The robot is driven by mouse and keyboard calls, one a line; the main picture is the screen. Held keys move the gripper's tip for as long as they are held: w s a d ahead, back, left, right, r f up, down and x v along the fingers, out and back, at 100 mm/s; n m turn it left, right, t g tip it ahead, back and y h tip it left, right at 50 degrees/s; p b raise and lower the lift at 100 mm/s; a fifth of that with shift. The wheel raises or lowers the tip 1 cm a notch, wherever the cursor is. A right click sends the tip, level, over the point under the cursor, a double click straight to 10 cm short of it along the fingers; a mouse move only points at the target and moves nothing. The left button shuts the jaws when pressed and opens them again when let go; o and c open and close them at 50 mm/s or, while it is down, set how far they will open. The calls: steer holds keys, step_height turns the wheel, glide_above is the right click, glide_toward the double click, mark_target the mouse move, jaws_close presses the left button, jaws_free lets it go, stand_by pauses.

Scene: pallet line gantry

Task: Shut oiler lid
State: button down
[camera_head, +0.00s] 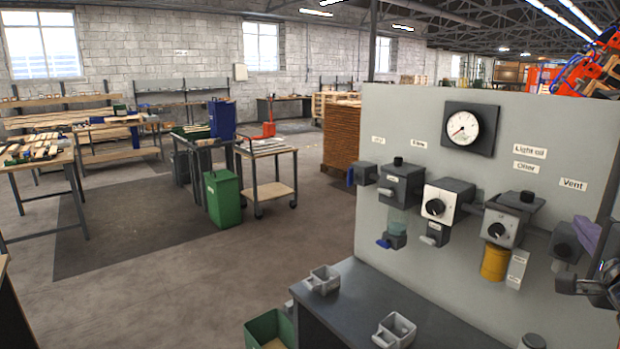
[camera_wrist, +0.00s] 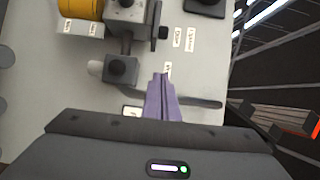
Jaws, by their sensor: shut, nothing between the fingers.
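The oiler is a grey box (camera_head: 505,226) with a pale front and a dark dial, on the panel under the "Light oil" and "Oiler" labels. A yellow cup (camera_head: 495,263) hangs below it. My gripper (camera_head: 608,232) is at the right edge, apart from the oiler. Its purple fingers (camera_wrist: 160,95) are shut and empty.
The vent block (camera_head: 566,241) with a dark knob sits between the oiler and my gripper. Two other units (camera_head: 445,200) (camera_head: 401,182) stand to the left, below a round gauge (camera_head: 462,128). A dark bench (camera_head: 370,290) with grey holders is below.

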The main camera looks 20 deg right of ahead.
steer(key=shift+s, duration=0.1)
stand_by(0.3)
glide_toward(545, 202)
steer(key=w+d+r, duration=0.2)
steer(key=w, duration=0.2)
steer(key=shift+w+a+f, duration=0.1)
steer(key=shift+w+a, duration=0.2)
steer(key=shift+w, duration=0.1)
stand_by(0.4)
stand_by(0.4)
